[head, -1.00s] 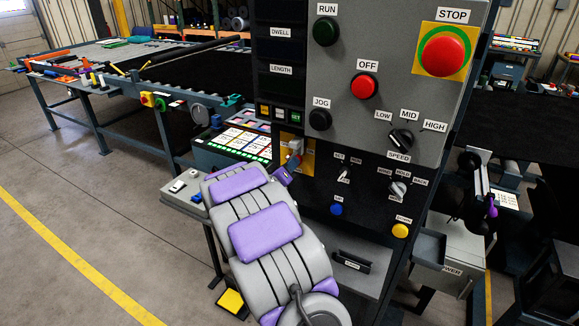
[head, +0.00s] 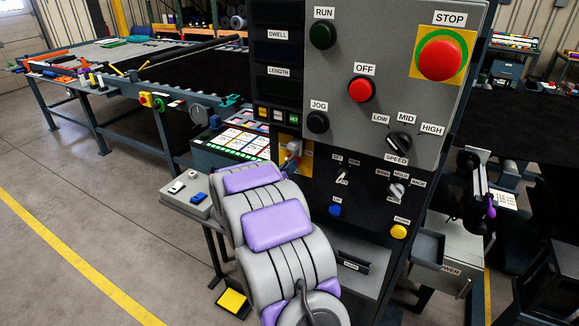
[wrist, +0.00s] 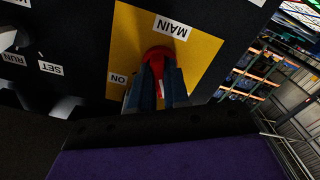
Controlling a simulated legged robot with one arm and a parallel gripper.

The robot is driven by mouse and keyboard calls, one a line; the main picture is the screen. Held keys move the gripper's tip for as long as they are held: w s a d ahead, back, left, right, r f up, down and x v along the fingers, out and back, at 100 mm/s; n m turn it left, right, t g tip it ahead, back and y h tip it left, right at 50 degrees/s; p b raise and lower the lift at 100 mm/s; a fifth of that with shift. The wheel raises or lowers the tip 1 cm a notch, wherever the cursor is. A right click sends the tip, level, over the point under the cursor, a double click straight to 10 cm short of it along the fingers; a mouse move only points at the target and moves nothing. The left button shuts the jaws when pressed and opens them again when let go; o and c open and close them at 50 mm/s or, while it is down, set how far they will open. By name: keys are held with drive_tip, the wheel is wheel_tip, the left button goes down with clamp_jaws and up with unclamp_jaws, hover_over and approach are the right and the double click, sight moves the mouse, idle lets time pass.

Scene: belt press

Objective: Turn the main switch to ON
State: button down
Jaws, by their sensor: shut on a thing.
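The main switch is a red knob (wrist: 157,55) on a yellow plate (wrist: 205,52) with MAIN and ON labels, seen in the wrist view. That view appears strongly rotated, so the labels are nearly upside down. My gripper (wrist: 158,75) is shut on the red knob, with a dark finger on each side of it. In the head view the yellow plate (head: 308,153) shows at the left edge of the lower panel, and my arm hides part of it. The knob's exact angle is hard to read behind the fingers.
The panel carries a red STOP button (head: 440,60), an OFF button (head: 361,89), a RUN button (head: 322,35) and a speed knob (head: 399,142). Open floor lies farther left.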

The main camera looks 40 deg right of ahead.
drive_tip(key=shift+f+m+b, duration=0.15)
drive_tip(key=shift+m+b, duration=2.2)
drive_tip(key=shift+m, duration=5.05)
drive_tip(key=shift+s, duration=0.1)
drive_tip(key=c, duration=1.1)
unclamp_jaws()
drive_tip(key=shift+a, duration=0.15)
drive_tip(key=shift+s, duration=0.1)
drive_tip(key=p+v, duration=0.2)
drive_tip(key=v, duration=1.5)
drive_tip(key=shift+a, duration=0.2)
